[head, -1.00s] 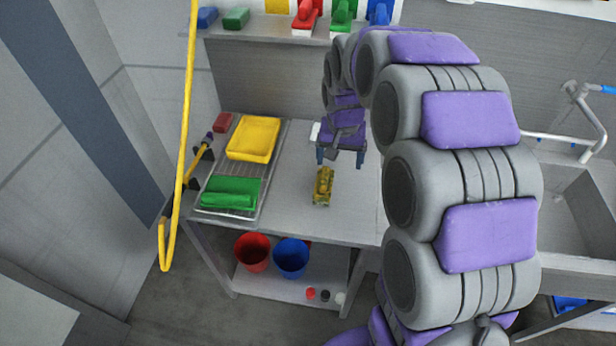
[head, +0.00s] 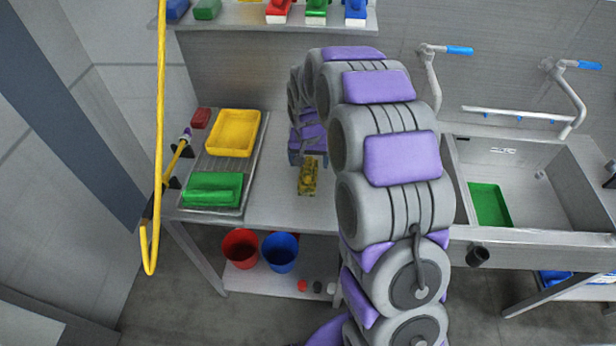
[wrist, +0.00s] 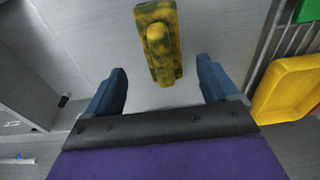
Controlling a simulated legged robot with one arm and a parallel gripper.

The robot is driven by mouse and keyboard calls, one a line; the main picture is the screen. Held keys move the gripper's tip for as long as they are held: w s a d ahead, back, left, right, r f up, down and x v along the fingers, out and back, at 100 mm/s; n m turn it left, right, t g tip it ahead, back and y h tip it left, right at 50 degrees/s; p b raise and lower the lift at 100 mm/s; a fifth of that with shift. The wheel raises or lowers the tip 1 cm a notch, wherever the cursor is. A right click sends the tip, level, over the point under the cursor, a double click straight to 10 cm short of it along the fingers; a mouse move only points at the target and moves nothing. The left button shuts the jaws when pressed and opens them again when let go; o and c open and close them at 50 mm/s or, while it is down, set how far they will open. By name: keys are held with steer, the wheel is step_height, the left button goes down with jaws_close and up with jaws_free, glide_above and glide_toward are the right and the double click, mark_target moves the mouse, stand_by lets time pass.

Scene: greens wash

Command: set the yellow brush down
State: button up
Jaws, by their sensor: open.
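The yellow brush (head: 308,178), blotched with dark green-brown, lies on the grey steel table (head: 275,212), right of the wire rack. My gripper (head: 308,158) is at its far end in the head view. In the wrist view the brush (wrist: 158,40) lies ahead, its near end between the two blue fingers of my gripper (wrist: 161,72). The fingers are open, with clear gaps on both sides of the brush. I cannot tell how high the fingers are above the table.
The rack at left holds a yellow tray (head: 232,133) and a green block-like item (head: 213,189). A red block (head: 200,118) sits behind. Red (head: 241,248) and blue (head: 280,252) buckets stand below. A sink (head: 530,190) is at right. The table front is clear.

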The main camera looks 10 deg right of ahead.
mark_target(308, 166)
steer(key=f, duration=0.3)
steer(key=w+f+b, duration=0.1)
steer(key=f, duration=0.2)
steer(key=shift+w+f+b, duration=0.2)
steer(key=shift+b, duration=0.1)
steer(key=c, duration=1.3)
steer(key=shift+r, duration=0.2)
